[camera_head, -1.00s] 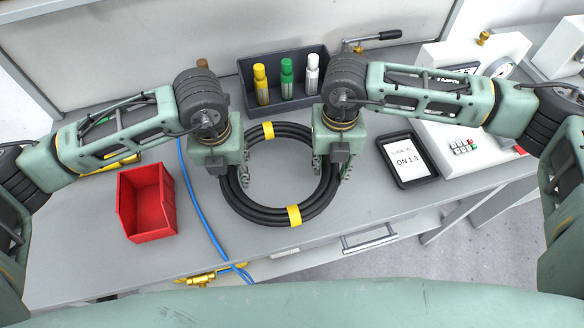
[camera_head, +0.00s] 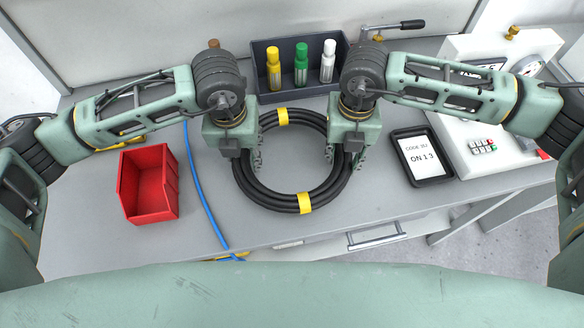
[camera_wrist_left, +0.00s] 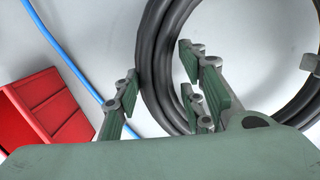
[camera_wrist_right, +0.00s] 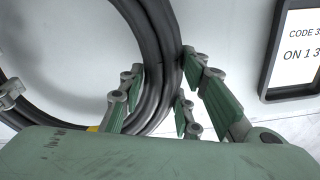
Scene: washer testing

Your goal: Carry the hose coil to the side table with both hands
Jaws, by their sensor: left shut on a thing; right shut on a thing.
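The hose coil (camera_head: 268,196) is a black ring of several turns bound with yellow bands, over the grey workbench in the head view. My left gripper (camera_head: 245,165) is shut on its left side, and my right gripper (camera_head: 345,160) is shut on its right side. The left wrist view shows the coil (camera_wrist_left: 152,70) between the green fingers (camera_wrist_left: 155,105). The right wrist view shows the coil (camera_wrist_right: 160,60) between the other fingers (camera_wrist_right: 155,95). I cannot tell whether the coil touches the bench. No separate side table can be made out.
A red bin (camera_head: 150,185) stands left of the coil, with a blue hose (camera_head: 203,195) between them. A dark tray (camera_head: 262,90) with yellow, green and white bottles is behind. A tablet (camera_head: 422,157) and a white gauge box (camera_head: 475,140) are to the right.

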